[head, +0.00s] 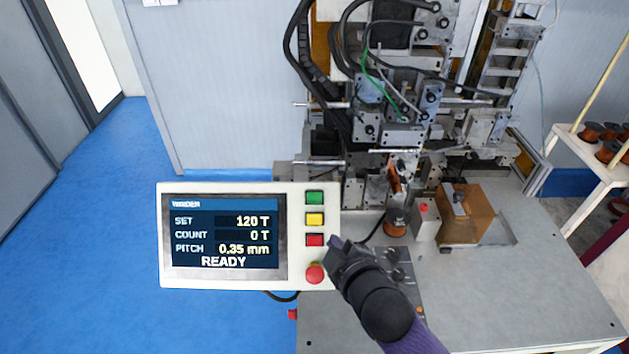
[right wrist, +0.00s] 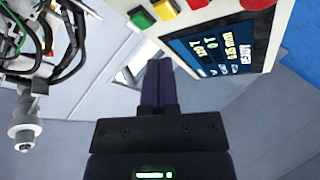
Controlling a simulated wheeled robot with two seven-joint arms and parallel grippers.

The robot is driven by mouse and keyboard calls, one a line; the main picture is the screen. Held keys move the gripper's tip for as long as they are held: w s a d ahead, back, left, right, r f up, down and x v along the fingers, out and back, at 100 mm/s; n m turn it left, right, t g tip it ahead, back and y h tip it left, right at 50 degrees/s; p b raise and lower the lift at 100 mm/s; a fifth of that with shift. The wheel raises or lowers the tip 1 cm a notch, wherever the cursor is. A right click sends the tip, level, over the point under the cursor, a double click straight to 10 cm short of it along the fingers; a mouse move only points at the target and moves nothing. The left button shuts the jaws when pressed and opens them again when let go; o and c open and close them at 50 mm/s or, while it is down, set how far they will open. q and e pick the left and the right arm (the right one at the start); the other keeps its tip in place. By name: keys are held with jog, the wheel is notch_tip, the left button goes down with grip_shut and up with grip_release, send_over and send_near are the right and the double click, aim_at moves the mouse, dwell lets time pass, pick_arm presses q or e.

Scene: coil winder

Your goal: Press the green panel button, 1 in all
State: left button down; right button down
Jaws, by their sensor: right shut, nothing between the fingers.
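The green panel button (head: 315,197) is the top one in a column on the right side of the white control panel (head: 225,286). It also shows in the right wrist view (right wrist: 141,18), near the top edge. The panel's screen (head: 222,236) reads SET 120 T, COUNT 0 T, PITCH 0.35 mm, READY. My right gripper (head: 335,243) is at the panel's lower right, beside the red square button and below the green one. In the right wrist view its fingers (right wrist: 158,75) are shut and empty, apart from the green button. My left gripper is not in view.
A yellow button (head: 315,219), a red square button (head: 314,240) and a red mushroom knob (head: 315,273) sit below the green one. The winding machine (head: 400,130) stands behind on a grey table (head: 520,300). A shelf with copper spools (head: 592,131) is at right.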

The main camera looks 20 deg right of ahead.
aim_at(314, 198)
jog(key=w+a+r+n+t+y, duration=0.2)
jog(key=w+r+n+t, duration=0.1)
jog(key=r+n, duration=0.3)
jog(key=shift+w+y, duration=0.4)
jog(key=shift+w, duration=0.15)
jog(key=w+f+b, duration=0.2)
jog(key=w+d+f+b, duration=0.1)
jog(key=b, duration=0.1)
jog(key=w+f+b, duration=0.2)
jog(key=shift+w+d+f+b, duration=0.3)
jog(key=shift+d, duration=0.05)
jog(key=shift+w+d+f, duration=0.1)
jog(key=shift+w+f, duration=0.05)
jog(key=shift+w, duration=0.25)
dwell(0.9)
jog(key=shift+w+d+f+b, duration=0.1)
jog(key=shift+w+f+b, duration=0.2)
jog(key=shift+b, duration=0.15)
